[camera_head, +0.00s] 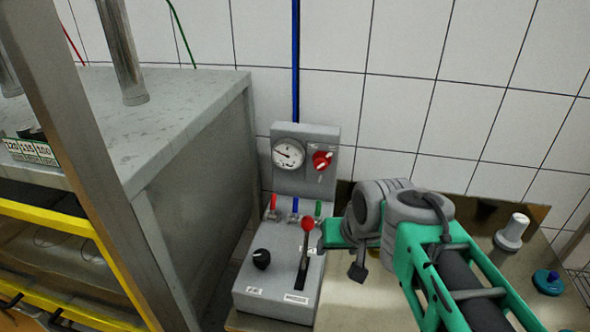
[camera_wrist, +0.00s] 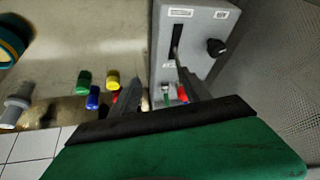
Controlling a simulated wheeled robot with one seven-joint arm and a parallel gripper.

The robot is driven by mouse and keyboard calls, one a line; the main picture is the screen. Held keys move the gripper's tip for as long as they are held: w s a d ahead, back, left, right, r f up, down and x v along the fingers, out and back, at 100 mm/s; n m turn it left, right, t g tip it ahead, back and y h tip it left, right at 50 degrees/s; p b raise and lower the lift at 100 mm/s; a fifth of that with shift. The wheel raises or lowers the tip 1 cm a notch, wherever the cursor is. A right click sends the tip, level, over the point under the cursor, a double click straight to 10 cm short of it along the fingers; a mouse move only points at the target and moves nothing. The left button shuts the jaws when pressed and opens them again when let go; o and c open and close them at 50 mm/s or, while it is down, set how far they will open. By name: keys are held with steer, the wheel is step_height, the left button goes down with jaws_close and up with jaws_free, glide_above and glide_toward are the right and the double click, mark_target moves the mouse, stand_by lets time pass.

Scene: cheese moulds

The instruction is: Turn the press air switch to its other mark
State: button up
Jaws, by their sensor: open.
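A grey press control box (camera_head: 283,288) stands on the counter, with an upright panel (camera_head: 292,187) behind it. The panel carries a round gauge (camera_head: 288,153) and a red rotary knob (camera_head: 321,160). The box has a black knob (camera_head: 261,259) and a red-balled lever (camera_head: 307,224) in a slot. The black knob also shows in the wrist view (camera_wrist: 216,47). I cannot tell which knob is the air switch; the labels are too small to read. My gripper (camera_wrist: 160,88) is open and empty, near the box, its fingers apart around the valve area in the wrist view.
Red, blue and green small valves (camera_head: 295,212) sit between box and panel. A grey-topped bench (camera_head: 180,120) stands left, with a metal post (camera_head: 85,170) in front. A white-capped item (camera_head: 512,232) is right of my arm. Coloured caps (camera_wrist: 84,82) lie left in the wrist view.

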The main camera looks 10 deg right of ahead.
steer(key=w+y, duration=0.1)
steer(key=w, duration=0.3)
steer(key=w+m+t+y, duration=0.1)
steer(key=w, duration=0.4)
steer(key=w+a+y+b, duration=0.1)
steer(key=w, duration=0.4)
steer(key=shift+w+r+m+t, duration=0.2)
steer(key=shift+w+m+t, duration=0.05)
steer(key=shift+m+t, duration=0.05)
steer(key=m+t+y+b, duration=0.1)
steer(key=m+t+y, duration=0.35)
steer(key=y, duration=0.45)
glide_toward(322, 166)
steer(key=x, duration=0.4)
steer(key=shift+m+g, duration=0.35)
steer(key=x, duration=0.2)
steer(key=p+x, duration=0.1)
steer(key=x, duration=0.2)
steer(key=shift+w+a+r, duration=0.15)
steer(key=shift+w+a, duration=0.15)
steer(key=shift+w, duration=0.05)
steer(key=shift+w+a, duration=0.3)
steer(key=shift+h, duration=0.3)
jaws_close()
